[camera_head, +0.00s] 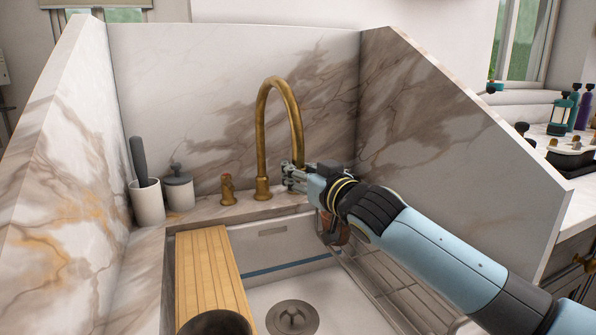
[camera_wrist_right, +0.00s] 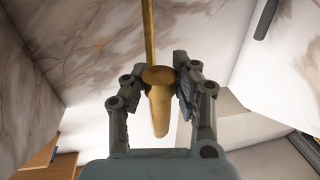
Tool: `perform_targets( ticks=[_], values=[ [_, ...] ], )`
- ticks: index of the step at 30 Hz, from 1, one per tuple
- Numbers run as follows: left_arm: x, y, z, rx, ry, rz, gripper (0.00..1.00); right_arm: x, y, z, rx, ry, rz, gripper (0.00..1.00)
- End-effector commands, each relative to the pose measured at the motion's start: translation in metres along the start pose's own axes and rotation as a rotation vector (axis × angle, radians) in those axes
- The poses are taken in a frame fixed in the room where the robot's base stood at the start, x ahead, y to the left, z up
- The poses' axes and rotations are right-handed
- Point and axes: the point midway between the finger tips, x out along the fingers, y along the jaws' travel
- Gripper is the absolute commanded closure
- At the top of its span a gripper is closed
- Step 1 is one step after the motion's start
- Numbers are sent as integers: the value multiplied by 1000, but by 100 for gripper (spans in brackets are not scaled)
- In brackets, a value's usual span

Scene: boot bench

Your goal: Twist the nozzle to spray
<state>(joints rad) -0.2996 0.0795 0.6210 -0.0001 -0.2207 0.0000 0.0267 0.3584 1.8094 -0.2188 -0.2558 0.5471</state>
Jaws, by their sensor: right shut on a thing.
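The brass tap has a tall curved spout (camera_head: 262,130) rising behind the sink, with its downturned end (camera_head: 298,150) at my right gripper (camera_head: 289,179). In the right wrist view, a brass cylinder, the nozzle (camera_wrist_right: 159,112), stands between the two fingers of my right gripper (camera_wrist_right: 158,84). The gripper is shut on it, with a finger at each side. In the head view the fingers hide the nozzle's lower end. I see no water coming out. My left gripper is not in view.
The white sink (camera_head: 330,278) has a drain (camera_head: 292,318), a wooden board (camera_head: 208,270) at its left and a wire rack (camera_head: 385,275) at its right. A brass handle (camera_head: 228,190), a lidded jar (camera_head: 179,191) and a cup (camera_head: 147,203) stand left of the tap. Marble walls enclose the sink.

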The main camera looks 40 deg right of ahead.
Motion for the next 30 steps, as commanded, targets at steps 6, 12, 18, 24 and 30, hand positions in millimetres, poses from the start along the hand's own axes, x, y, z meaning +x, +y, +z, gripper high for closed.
perform_targets(
  ticks=[6,12,18,24,30],
  values=[
    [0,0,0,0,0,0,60,0,0,0,0,0,0,100],
    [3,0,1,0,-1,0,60,0,-1,2,0,-1,10,100],
    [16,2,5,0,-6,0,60,0,-1,4,0,-5,87,100],
    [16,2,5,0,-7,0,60,-1,0,2,1,-4,111,100],
    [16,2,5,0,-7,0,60,-1,0,2,1,-5,110,70]
  ],
)
